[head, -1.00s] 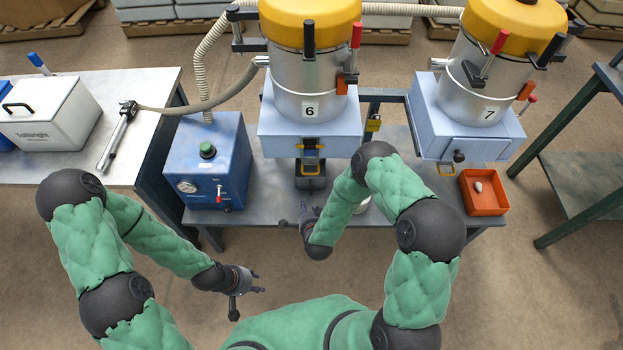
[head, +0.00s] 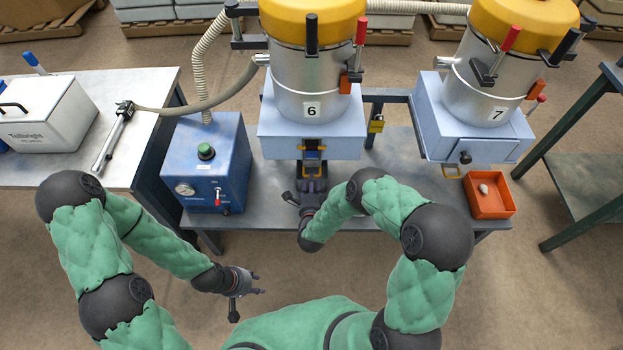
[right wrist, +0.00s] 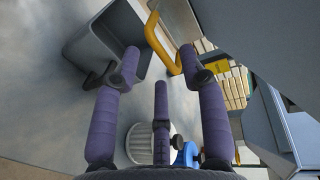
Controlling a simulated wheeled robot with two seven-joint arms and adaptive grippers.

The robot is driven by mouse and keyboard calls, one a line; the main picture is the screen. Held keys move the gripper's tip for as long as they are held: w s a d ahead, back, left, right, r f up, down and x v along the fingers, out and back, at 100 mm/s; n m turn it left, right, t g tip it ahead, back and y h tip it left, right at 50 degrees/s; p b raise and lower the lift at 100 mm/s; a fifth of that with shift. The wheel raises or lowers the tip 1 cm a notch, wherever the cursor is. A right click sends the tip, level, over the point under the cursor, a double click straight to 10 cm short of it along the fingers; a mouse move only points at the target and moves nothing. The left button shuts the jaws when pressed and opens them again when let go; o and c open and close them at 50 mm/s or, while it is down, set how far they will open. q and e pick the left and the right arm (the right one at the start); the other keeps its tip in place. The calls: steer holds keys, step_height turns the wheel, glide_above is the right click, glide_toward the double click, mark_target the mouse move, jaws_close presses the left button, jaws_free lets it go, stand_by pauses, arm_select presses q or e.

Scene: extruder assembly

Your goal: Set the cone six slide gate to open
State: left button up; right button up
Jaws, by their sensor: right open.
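Cone six (head: 312,85) is a silver hopper with a yellow top and a "6" label, standing on a pale blue box. Its slide gate's yellow loop handle (right wrist: 155,42) shows in the right wrist view, ahead of and between my right fingertips. My right gripper (head: 313,187) is below the front of that box, and in the wrist view (right wrist: 160,65) its fingers are spread with nothing between them. The handle looks apart from the fingers, though the exact gap is unclear. My left gripper (head: 258,283) is low at the front, open and empty, away from the table.
A grey bin (right wrist: 110,45) lies beside the handle in the right wrist view. A blue pump box (head: 207,165) stands left of cone six. Cone seven (head: 490,90) and an orange tray (head: 490,200) are at the right. A white ribbed cylinder (right wrist: 145,143) is near my right fingers.

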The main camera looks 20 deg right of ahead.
steer(key=shift+b+x, duration=0.5)
steer(key=shift+x, duration=1.4)
steer(key=shift+c, duration=0.2)
jaws_close()
